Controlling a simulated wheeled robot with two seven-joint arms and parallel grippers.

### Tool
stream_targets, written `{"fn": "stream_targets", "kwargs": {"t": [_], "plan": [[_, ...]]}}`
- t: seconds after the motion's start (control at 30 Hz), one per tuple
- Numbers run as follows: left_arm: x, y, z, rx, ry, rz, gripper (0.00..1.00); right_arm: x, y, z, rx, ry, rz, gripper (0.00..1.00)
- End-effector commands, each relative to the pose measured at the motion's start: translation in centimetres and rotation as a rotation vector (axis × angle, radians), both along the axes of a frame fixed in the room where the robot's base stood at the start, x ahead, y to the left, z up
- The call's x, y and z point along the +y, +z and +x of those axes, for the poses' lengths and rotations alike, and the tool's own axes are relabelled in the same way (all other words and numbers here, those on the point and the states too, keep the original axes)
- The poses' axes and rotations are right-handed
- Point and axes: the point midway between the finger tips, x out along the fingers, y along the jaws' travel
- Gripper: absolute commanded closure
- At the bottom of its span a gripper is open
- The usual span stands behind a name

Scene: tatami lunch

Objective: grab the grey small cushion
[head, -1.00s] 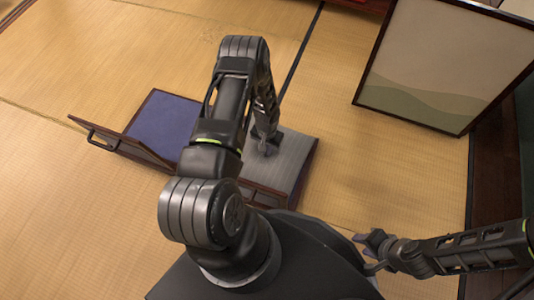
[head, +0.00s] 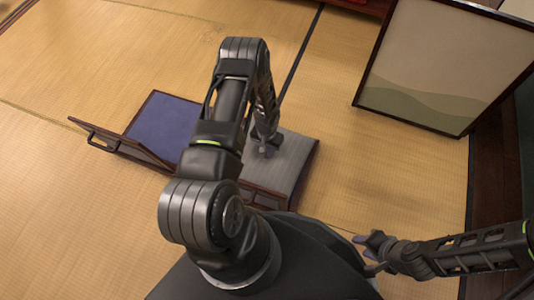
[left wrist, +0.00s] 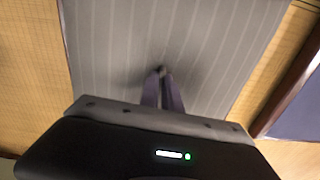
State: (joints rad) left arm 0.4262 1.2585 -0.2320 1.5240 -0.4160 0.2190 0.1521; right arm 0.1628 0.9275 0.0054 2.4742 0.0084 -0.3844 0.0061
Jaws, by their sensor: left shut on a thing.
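The grey cushion (head: 296,160) is a flat grey piece with thin pale stripes, lying low in front of me in the head view. In the left wrist view the striped grey cushion (left wrist: 205,50) fills most of the upper picture. My left gripper (head: 266,151) points down at it, and its two fingers (left wrist: 161,80) are close together on its surface. It is shut on the cushion at a small dark spot between the fingertips. My left arm hides part of the cushion. My right gripper (head: 366,254) is off to the right, empty, with its fingers apart.
A dark-rimmed wooden piece with a blue panel (head: 165,122) and a handle lies left of the cushion. A framed screen (head: 445,65) stands at the upper right. Tatami floor (head: 380,180) is clear right of the cushion.

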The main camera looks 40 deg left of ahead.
Motion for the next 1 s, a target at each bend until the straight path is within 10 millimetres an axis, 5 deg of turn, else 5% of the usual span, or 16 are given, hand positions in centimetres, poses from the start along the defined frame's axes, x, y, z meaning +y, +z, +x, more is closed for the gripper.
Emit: {"fn": "stream_targets", "kwargs": {"t": [0.27,0.63,1.0], "plan": [[0.1,2.3,0.1,-0.002,0.000,0.001,1.00,0.0,1.2,-0.1,0.003,0.002,0.001,0.64],[0.0,9.0,0.1,-0.001,-0.001,0.000,1.00,0.0,4.0,-0.6,0.017,0.010,0.004,0.64],[0.0,10.0,0.0,0.001,-0.001,0.000,1.00,0.0,4.1,-0.8,0.020,0.012,0.005,0.64]]}}
